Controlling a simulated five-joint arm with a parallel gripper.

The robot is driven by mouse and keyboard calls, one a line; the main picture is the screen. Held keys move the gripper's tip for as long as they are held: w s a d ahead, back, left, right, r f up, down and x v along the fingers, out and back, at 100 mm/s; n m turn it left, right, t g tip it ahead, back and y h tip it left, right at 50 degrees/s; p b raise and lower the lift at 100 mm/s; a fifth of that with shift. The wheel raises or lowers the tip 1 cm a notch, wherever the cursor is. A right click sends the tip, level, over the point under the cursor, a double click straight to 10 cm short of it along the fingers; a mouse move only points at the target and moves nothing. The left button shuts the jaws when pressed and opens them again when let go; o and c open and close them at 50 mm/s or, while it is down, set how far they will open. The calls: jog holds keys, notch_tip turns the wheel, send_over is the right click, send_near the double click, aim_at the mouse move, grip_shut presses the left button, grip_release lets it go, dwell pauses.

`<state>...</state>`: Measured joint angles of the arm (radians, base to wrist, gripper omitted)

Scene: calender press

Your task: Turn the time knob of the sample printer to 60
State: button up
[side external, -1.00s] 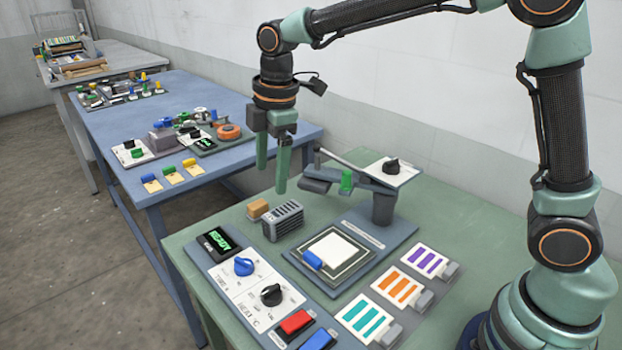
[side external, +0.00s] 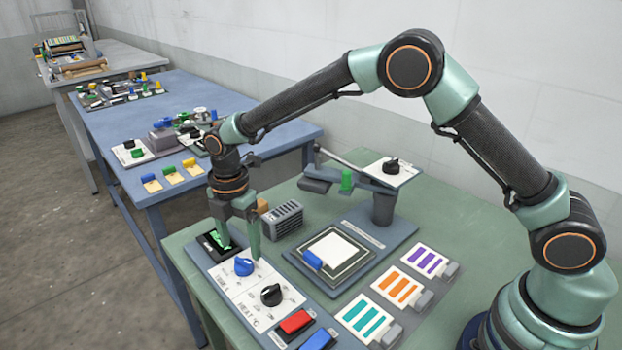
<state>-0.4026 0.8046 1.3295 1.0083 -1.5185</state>
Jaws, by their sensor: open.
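The sample printer's control panel lies along the left edge of the green table. Its blue time knob (side external: 243,267) sits on the white plate beside the word TIME; the number it points at is too small to read. A black knob (side external: 271,295) marked HEAT °C sits nearer the front. My gripper (side external: 241,252) points down with its fingers apart and empty. It is above the panel, just behind the blue knob, with one finger in front of the dark display (side external: 216,244) and partly hiding it. I cannot tell whether the fingers touch anything.
A red button (side external: 296,321) and a blue button (side external: 319,339) lie in front of the knobs. A grey vented block (side external: 283,220) and the press base (side external: 318,280) stand to the right. Colour sample cards (side external: 396,290) lie farther right. A blue table (side external: 225,106) stands behind.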

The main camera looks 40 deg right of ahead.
aim_at(243, 260)
jog(key=shift+f, duration=2.15)
grip_shut()
jog(key=shift+m, duration=0.3)
jog(key=m, duration=1.3)
jog(key=shift+r, duration=0.1)
